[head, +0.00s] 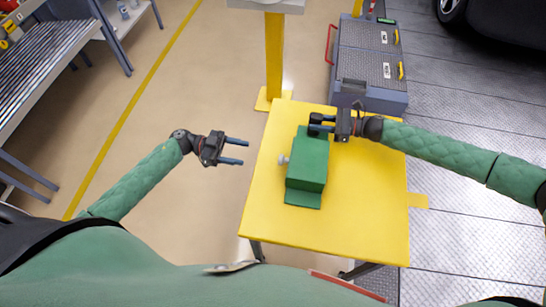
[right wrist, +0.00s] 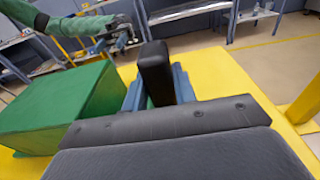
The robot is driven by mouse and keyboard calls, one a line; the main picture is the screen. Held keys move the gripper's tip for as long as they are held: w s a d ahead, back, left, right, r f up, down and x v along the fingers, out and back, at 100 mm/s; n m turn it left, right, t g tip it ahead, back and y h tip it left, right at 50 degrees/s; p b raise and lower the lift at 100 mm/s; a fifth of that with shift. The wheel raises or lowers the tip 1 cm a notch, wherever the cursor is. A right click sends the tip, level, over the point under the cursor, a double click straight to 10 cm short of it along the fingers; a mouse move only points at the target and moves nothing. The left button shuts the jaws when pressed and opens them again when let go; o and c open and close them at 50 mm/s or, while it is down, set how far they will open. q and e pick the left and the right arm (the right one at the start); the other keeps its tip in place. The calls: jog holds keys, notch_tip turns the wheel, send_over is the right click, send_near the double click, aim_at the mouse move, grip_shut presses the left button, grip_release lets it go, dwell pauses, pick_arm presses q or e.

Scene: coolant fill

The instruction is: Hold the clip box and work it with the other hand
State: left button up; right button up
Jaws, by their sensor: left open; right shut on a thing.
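The green clip box (head: 308,160) sits on the yellow table (head: 370,215), with a flat green flange at its near end and a small pale knob (head: 283,160) on its left side. It also shows at the left of the right wrist view (right wrist: 65,110). My right gripper (head: 316,125) is at the box's far end, shut; a sliver of green shows between its blue fingers (right wrist: 150,98), beside a black block, so it seems to grip the box's far end. Most of the gripped part is hidden. My left gripper (head: 239,152) is open and empty, left of the table edge, apart from the knob.
The table's near and right parts are bare. A yellow post (head: 273,55) stands behind the table, and a grey cart (head: 370,60) with a red handle stands at the back right. Slatted shelving (head: 45,60) is at the far left. Open floor lies between shelving and table.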

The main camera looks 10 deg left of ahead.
pick_arm(q)
jog(key=d, duration=1.1)
jog(key=shift+d, duration=0.3)
